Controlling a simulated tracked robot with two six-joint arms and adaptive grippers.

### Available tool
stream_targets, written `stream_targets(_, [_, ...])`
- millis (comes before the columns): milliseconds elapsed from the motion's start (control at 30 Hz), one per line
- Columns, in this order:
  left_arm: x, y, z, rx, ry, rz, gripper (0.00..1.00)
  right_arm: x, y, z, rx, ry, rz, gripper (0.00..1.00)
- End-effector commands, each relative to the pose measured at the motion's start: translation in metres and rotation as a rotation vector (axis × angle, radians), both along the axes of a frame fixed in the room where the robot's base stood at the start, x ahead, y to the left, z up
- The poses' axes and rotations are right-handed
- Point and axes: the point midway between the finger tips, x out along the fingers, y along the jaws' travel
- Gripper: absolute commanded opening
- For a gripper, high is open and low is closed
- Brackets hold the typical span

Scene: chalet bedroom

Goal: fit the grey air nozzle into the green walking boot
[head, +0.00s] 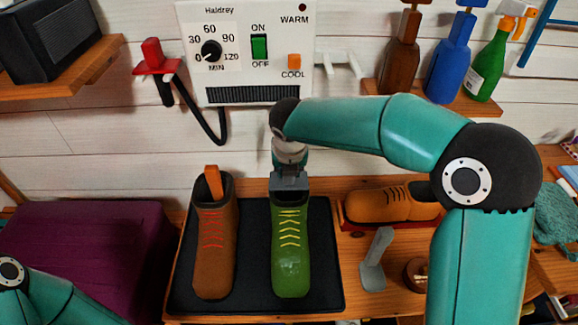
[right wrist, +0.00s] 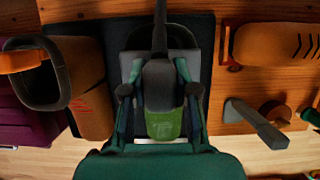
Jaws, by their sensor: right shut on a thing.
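The green walking boot (head: 290,262), with yellow laces, stands on a dark mat with its toe toward me. Part of its green upper (right wrist: 165,125) also shows in the right wrist view. My right gripper (head: 290,182) is right at the boot's opening, pointing down. In the right wrist view, it (right wrist: 158,98) is shut on a dark grey piece, seemingly the grey air nozzle (right wrist: 158,75), with a dark hose running up from it. The nozzle's lower end is hidden, so I cannot tell how deep it sits. My left gripper is out of view.
A brown boot (head: 214,250) with an orange tab stands close left on the mat (head: 255,298). A tan shoe (head: 392,205) and a grey tool (head: 376,260) lie right. Behind is the dryer panel (head: 248,50), with a red nozzle (head: 153,57) at its left.

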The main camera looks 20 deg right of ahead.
Motion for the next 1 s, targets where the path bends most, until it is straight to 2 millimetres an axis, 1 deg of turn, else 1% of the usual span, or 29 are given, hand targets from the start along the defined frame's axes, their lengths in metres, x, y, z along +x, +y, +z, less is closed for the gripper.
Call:
stream_targets(467, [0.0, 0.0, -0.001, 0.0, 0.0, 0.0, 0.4, 0.0, 0.0, -0.002, 0.0, 0.0, 0.001, 0.0])
stream_targets(1000, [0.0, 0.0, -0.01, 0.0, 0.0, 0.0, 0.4, 0.0, 0.001, -0.017, -0.001, 0.0, 0.002, 0.0])
